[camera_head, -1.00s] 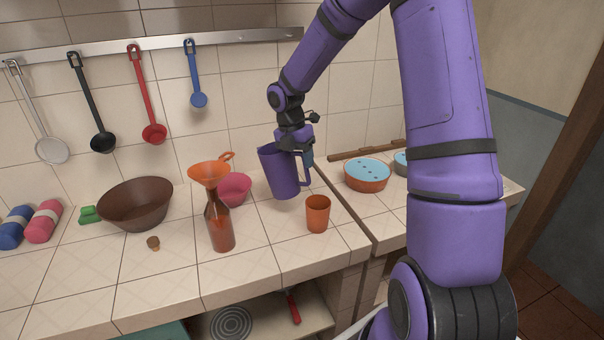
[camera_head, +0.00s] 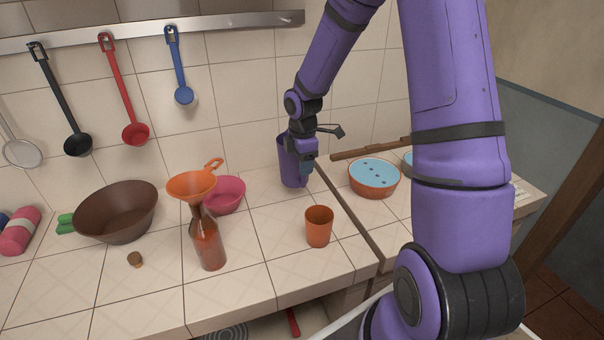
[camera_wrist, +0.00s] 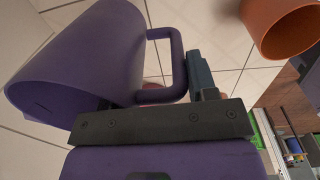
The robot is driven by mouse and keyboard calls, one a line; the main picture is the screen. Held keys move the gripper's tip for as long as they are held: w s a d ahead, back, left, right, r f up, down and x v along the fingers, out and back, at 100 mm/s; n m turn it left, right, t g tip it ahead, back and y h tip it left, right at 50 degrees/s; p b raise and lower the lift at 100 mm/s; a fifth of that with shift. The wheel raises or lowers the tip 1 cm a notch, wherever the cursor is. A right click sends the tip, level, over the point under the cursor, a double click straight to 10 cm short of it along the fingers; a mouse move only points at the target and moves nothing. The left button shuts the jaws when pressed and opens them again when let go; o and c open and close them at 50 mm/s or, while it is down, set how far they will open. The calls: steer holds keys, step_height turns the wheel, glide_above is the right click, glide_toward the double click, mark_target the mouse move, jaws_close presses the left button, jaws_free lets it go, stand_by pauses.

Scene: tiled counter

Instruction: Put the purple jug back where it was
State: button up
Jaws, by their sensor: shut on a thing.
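The purple jug (camera_head: 291,168) is at the back of the tiled counter, near the wall and left of the dark seam. My gripper (camera_head: 305,160) is in front of it and hides its handle side in the head view. In the wrist view the jug (camera_wrist: 85,60) fills the left, and its handle (camera_wrist: 178,65) reaches toward the gripper (camera_wrist: 200,85), which is shut on the handle. The jug looks upright in the head view. I cannot tell whether its base touches the counter.
An orange cup (camera_head: 319,227) stands in front of the jug. A pink bowl (camera_head: 224,194), a brown bottle (camera_head: 208,243) with an orange funnel (camera_head: 191,184) and a brown bowl (camera_head: 117,212) are to the left. A blue-topped bowl (camera_head: 374,178) is right of the seam.

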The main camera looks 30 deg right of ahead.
steer(key=shift+f, duration=1.9)
steer(key=o, duration=1.1)
steer(key=shift+f, duration=0.1)
steer(key=shift+o, duration=0.2)
steer(key=r, duration=1.1)
steer(key=shift+s, duration=0.2)
steer(key=shift+s+a+r, duration=0.1)
steer(key=shift+r, duration=0.35)
steer(key=shift+s+a+r, duration=0.1)
steer(key=shift+r, duration=0.35)
steer(key=s+a+r+m+t, duration=0.2)
steer(key=s+r+m, duration=0.6)
steer(key=s, duration=0.6)
steer(key=s+a+r+m+t, duration=0.2)
steer(key=s+a+r+m, duration=0.3)
steer(key=s+r, duration=0.6)
steer(key=s+m, duration=0.2)
steer(key=s, duration=0.1)
steer(key=shift+a+m+t, duration=0.15)
steer(key=shift+m+t, duration=0.15)
steer(key=shift+m, duration=0.1)
